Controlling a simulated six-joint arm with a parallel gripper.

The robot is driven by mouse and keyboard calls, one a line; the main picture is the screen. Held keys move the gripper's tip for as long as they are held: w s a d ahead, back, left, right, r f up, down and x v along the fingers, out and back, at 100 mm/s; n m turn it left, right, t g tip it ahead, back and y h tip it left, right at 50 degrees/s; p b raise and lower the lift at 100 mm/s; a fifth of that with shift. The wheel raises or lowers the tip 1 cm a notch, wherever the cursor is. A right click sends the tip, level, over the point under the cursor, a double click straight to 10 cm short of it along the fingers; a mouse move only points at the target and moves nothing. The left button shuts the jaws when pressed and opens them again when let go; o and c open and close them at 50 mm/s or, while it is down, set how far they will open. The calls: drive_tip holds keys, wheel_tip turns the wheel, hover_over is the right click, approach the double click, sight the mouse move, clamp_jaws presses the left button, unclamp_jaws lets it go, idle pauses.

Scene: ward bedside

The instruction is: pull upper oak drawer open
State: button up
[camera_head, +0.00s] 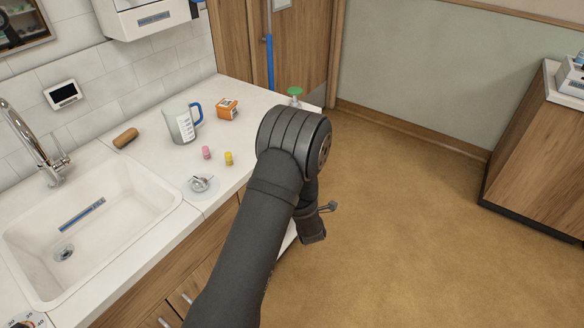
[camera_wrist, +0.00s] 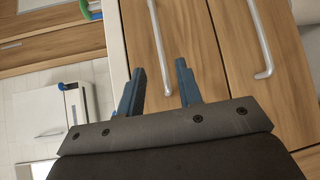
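In the wrist view, turned on its side, the upper oak drawer (camera_wrist: 190,30) is the wooden front beside the white counter edge. It looks flush and shut. Its pale bar handle (camera_wrist: 158,50) runs between the two blue-grey fingers of my gripper (camera_wrist: 160,68). The fingers are apart, one on each side of the handle's end, with a gap to each. I cannot tell how deep they reach around it. A second oak front (camera_wrist: 235,80) with its own bar handle (camera_wrist: 261,40) lies to the right. In the head view my arm hides the drawer and its handle.
The counter (camera_head: 233,93) holds a measuring jug (camera_head: 181,124), an orange box (camera_head: 227,109), pink (camera_head: 206,152) and yellow (camera_head: 229,158) vials, and a small metal dish (camera_head: 200,184). A sink (camera_head: 95,215) lies left. The floor (camera_head: 410,220) right of my arm is clear up to a wooden cabinet (camera_head: 535,150).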

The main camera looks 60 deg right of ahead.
drive_tip(key=x, duration=1)
clamp_jaws()
